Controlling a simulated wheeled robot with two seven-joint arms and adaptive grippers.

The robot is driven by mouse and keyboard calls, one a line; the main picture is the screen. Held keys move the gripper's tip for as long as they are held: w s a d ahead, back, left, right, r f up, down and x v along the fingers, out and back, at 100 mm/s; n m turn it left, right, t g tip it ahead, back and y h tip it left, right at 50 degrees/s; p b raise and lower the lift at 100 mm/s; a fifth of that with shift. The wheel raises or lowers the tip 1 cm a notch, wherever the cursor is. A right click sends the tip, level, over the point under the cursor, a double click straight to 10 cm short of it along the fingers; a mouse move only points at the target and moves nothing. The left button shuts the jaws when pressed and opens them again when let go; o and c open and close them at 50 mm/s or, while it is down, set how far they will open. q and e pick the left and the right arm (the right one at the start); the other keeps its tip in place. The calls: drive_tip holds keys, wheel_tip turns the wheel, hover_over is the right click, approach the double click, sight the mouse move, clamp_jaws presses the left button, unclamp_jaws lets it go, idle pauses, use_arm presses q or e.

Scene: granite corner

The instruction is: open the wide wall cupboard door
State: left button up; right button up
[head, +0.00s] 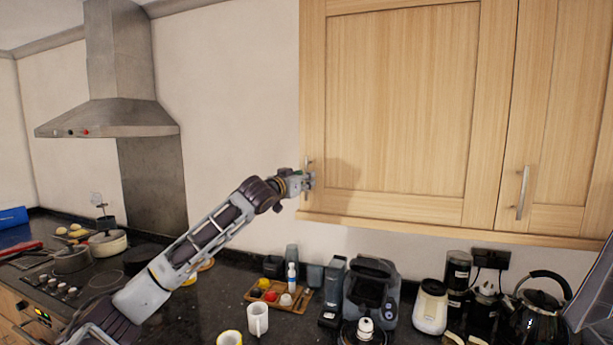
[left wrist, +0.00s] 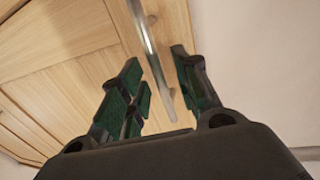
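The wide wall cupboard door (head: 402,100) is light wood and looks shut. Its upright metal bar handle (head: 307,165) is at the door's lower left edge. My left gripper (head: 309,181) is at the lower part of this handle. In the left wrist view, the green-padded fingers of my left gripper (left wrist: 163,90) are spread apart, with the handle (left wrist: 151,45) running between them. I see gaps between the handle and both fingers. The gripper partly hides the handle in the head view. My right gripper is not in view.
A narrower cupboard door with its own bar handle (head: 522,192) is to the right. Below, the dark counter holds a coffee machine (head: 371,290), a kettle (head: 539,310), a white mug (head: 257,319) and a wooden tray (head: 262,300). A range hood (head: 108,118) hangs at left.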

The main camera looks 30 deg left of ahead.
use_arm(q)
drive_tip(key=shift+w, duration=0.85)
clamp_jaws()
